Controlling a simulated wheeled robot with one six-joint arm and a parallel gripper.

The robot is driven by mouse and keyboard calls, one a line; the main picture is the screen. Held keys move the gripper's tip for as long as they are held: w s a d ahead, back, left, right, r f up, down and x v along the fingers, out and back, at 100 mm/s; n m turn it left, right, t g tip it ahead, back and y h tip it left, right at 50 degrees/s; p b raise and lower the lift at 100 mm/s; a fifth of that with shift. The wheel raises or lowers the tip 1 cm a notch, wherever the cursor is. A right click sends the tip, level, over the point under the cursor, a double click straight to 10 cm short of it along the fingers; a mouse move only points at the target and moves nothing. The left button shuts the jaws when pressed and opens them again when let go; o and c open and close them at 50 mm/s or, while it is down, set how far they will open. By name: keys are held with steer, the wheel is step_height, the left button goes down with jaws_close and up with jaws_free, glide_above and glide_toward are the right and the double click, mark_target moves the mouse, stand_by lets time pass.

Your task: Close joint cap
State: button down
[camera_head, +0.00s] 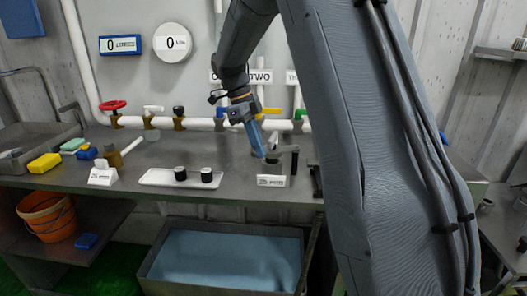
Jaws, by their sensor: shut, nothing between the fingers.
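My gripper (262,156) hangs over the right part of the metal bench, its blue fingers pointing down. It looks shut and holds nothing that I can see. Just below and right of the fingertips is a small dark fixture (271,159) behind a white label card, perhaps the joint; its cap cannot be told apart at this size. Whether the fingertips touch it is unclear.
A white pipe with red (112,105), white, black, blue, yellow and green valve handles runs behind the bench. A blue-lined tub (225,260) and an orange bucket (47,216) are below. My arm hides the right.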

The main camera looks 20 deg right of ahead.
steer(key=shift+w, duration=0.4)
steer(key=shift+w+r, duration=0.15)
steer(key=shift+w, duration=0.05)
steer(key=shift+r, duration=0.1)
step_height(320, 180, up, 9)
steer(key=w+p, duration=0.2)
steer(key=p, duration=0.3)
steer(key=shift+w+d+p, duration=0.2)
steer(key=shift+w+p, duration=0.05)
steer(key=shift+p, duration=0.1)
